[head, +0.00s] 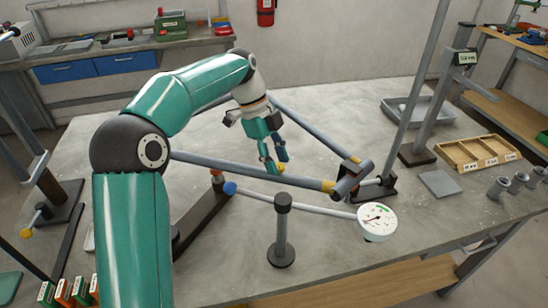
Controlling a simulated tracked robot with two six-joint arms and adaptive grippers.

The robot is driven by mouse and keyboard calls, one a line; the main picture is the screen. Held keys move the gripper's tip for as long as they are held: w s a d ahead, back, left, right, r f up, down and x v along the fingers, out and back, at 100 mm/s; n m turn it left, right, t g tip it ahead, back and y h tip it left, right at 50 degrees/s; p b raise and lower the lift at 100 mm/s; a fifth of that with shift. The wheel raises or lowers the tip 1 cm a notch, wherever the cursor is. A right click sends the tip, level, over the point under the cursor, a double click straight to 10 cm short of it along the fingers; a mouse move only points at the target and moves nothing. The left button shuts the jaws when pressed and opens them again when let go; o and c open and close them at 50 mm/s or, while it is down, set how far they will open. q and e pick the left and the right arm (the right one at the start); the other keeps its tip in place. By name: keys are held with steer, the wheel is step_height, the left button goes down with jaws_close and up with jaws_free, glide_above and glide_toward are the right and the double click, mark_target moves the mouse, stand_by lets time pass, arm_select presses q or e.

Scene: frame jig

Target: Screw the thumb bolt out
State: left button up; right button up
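My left gripper (277,161) hangs over the middle of the table. Its two fingers point down and stand apart, with a small yellow spot by their tips that is too small to make out. The frame has grey tubes (250,171) with yellow bands, meeting at a grey clamp joint (352,180) right of the gripper. A thumb bolt cannot be told for certain. A small orange and dark fitting (217,178) stands at the left end of the frame, beside a blue ball (230,188). My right gripper is not in view.
A white dial gauge (376,221) on a rod stands near the front, by a dark post (283,235). A grey tray (418,111), a wooden compartment box (477,152) and grey cups (519,182) occupy the right. The back of the table is mostly bare.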

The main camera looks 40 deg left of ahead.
arm_select(q)
steer(key=c, duration=0.5)
steer(key=shift+a, duration=0.3)
jaws_close()
steer(key=shift+d, duration=0.25)
steer(key=shift+n, duration=0.3)
